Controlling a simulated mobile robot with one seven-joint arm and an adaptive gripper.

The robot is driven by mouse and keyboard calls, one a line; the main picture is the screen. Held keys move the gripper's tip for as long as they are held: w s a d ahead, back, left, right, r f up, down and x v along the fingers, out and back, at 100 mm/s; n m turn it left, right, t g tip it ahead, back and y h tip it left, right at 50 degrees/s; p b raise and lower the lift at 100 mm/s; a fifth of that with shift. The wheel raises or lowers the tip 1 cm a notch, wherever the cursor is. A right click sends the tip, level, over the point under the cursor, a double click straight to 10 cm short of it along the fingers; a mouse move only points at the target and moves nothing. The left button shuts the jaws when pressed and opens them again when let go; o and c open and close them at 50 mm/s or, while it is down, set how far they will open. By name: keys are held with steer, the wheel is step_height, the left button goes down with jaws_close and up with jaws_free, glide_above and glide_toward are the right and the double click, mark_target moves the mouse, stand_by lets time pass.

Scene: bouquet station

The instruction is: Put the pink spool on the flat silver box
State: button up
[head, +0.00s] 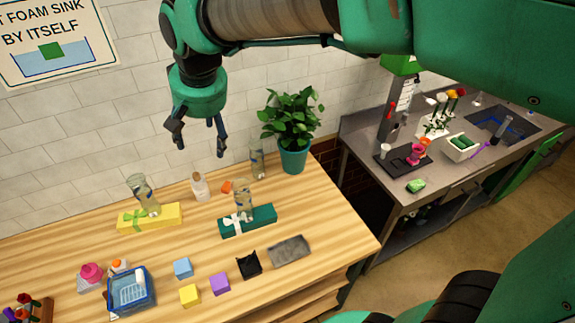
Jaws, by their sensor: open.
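A round pink object (90,270), which looks like the pink spool, is at the left of the wooden table. It appears to sit on or just in front of a small pale grey piece (88,286); I cannot tell which. A flat grey, mottled slab (289,251), possibly the flat silver box, lies near the table's right front edge with nothing on it. My gripper (196,147) is open and empty, pointing down in front of the tiled wall, high above the back of the table and apart from both.
A yellow box (165,222) and a teal box (262,221), both with bows, stand mid-table near glass vases. A blue basket (131,305), small cubes (189,295) and a black item (248,265) lie in front. A potted plant (294,155) stands at the back right.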

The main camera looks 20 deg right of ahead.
steer(key=s+d+f+t, duration=0.1)
steer(key=s+d, duration=0.6)
steer(key=s, duration=0.4)
steer(key=s+d+f+t+h, duration=0.1)
steer(key=s+d+f, duration=0.1)
steer(key=s+d, duration=0.5)
steer(key=s, duration=0.4)
steer(key=shift+s+d, duration=0.35)
steer(key=shift+f, duration=0.2)
step_height(320, 180, down, 17)
steer(key=b, duration=1.7)
steer(key=shift+r, duration=0.2)
